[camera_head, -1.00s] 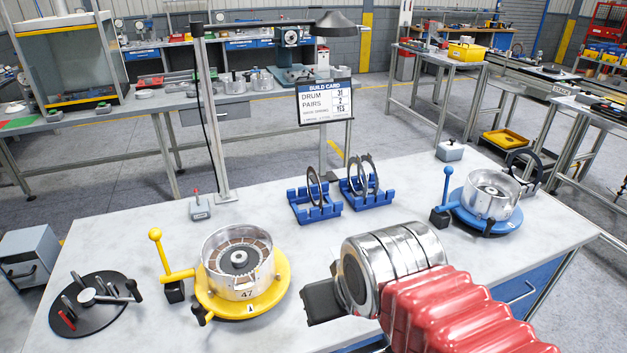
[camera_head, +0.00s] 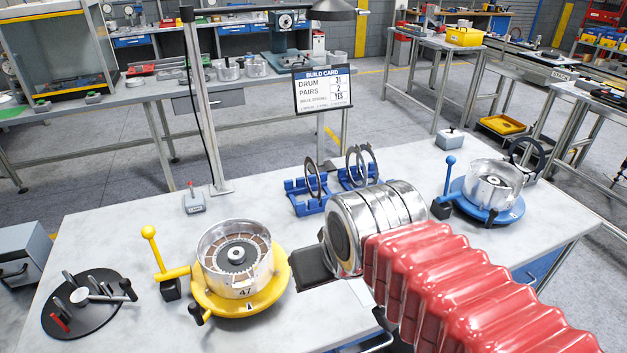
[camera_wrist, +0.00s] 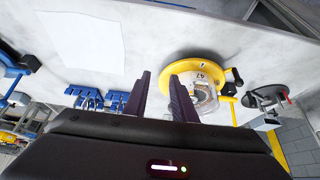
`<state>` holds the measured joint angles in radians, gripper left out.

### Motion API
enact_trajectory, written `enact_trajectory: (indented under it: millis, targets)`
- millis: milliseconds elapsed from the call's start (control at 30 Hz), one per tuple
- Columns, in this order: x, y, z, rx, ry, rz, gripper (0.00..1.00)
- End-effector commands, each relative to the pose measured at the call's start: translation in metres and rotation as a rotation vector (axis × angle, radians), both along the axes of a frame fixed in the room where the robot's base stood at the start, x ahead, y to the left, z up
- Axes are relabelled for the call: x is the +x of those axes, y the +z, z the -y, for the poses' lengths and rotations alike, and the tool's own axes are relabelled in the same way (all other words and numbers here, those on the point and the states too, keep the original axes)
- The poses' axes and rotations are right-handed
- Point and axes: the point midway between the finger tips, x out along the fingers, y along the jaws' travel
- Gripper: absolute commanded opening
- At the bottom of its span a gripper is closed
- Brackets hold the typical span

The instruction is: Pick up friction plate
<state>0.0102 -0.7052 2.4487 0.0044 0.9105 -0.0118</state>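Thin upright ring-shaped plates stand in two blue racks on the table in the head view. The left rack (camera_head: 309,207) holds a dark ring (camera_head: 312,178). The right rack (camera_head: 346,178) holds more rings (camera_head: 360,165), and my arm partly covers its front. I cannot tell which rings are friction plates. Both racks also show small in the wrist view, left of my fingers. My gripper (camera_wrist: 160,75) has its two dark fingers apart with nothing between them. It is above the table, with the yellow fixture beyond the right finger. In the head view its fingertips are hidden.
A yellow fixture (camera_head: 274,293) holds a metal drum (camera_head: 233,288) marked 47. A blue fixture (camera_head: 487,213) with another drum (camera_head: 492,180) is at right. A black tool disc (camera_head: 75,318) lies at left. A lamp post (camera_head: 205,120) and build card (camera_head: 322,90) stand behind.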

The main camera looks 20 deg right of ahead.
Motion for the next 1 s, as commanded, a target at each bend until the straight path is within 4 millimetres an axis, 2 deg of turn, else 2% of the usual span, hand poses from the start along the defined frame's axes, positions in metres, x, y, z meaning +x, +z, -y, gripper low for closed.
enact_trajectory:
  millis: [167, 500, 700, 1000]
  targets:
    - [0.035, 0.025, 0.002, -0.002, -0.002, -0.013, 0.24]
    - [0.118, 0.067, 0.024, -0.005, -0.008, -0.036, 0.24]
    - [0.170, 0.082, 0.041, -0.004, -0.010, -0.048, 0.24]
    - [0.246, 0.090, 0.073, -0.005, -0.010, -0.067, 0.24]
